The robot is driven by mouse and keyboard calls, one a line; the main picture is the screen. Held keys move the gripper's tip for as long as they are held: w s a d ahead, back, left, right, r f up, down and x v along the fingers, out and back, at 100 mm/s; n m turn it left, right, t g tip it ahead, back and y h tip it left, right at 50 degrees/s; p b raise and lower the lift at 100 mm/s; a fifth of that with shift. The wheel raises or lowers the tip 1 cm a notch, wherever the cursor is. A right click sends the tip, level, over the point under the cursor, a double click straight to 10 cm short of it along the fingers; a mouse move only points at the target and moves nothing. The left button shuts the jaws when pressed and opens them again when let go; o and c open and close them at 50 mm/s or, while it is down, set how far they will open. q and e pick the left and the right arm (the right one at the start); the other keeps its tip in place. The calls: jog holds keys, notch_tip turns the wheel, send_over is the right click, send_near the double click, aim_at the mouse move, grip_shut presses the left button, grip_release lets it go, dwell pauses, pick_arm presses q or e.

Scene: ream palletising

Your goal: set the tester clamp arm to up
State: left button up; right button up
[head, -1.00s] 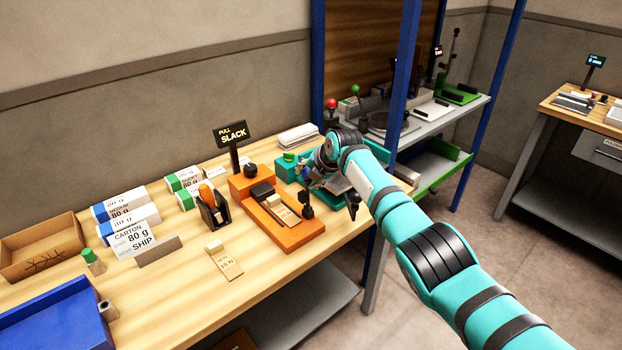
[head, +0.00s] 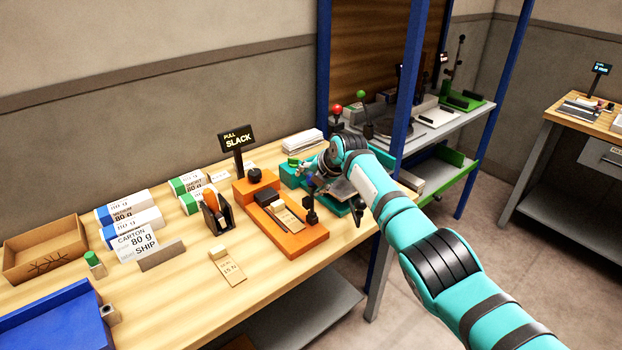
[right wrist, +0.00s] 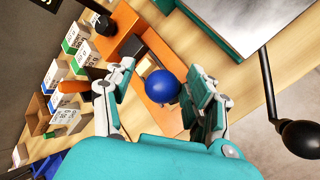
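The tester is an orange base (head: 292,243) on the wooden bench, with a display reading "PULL SLACK" (head: 237,139) behind it. A dark clamp post (head: 311,213) stands at its right end. A round blue knob (right wrist: 161,86) shows in the right wrist view above the orange base; I take it to be the clamp arm's knob. My right gripper (right wrist: 160,97) is open, with the knob between its fingers, closer to the right finger; contact cannot be told. In the head view the right gripper (head: 309,173) is small and partly hidden by its own arm. My left gripper is not in view.
A teal device (head: 292,178) stands just right of the tester, with a black-knobbed crank (right wrist: 298,137) in the right wrist view. A blue rack post (head: 398,110) stands behind my arm.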

jog(key=shift+d, duration=0.1)
jog(key=shift+v, duration=0.8)
jog(key=v, duration=1)
jog(key=shift+r, duration=0.1)
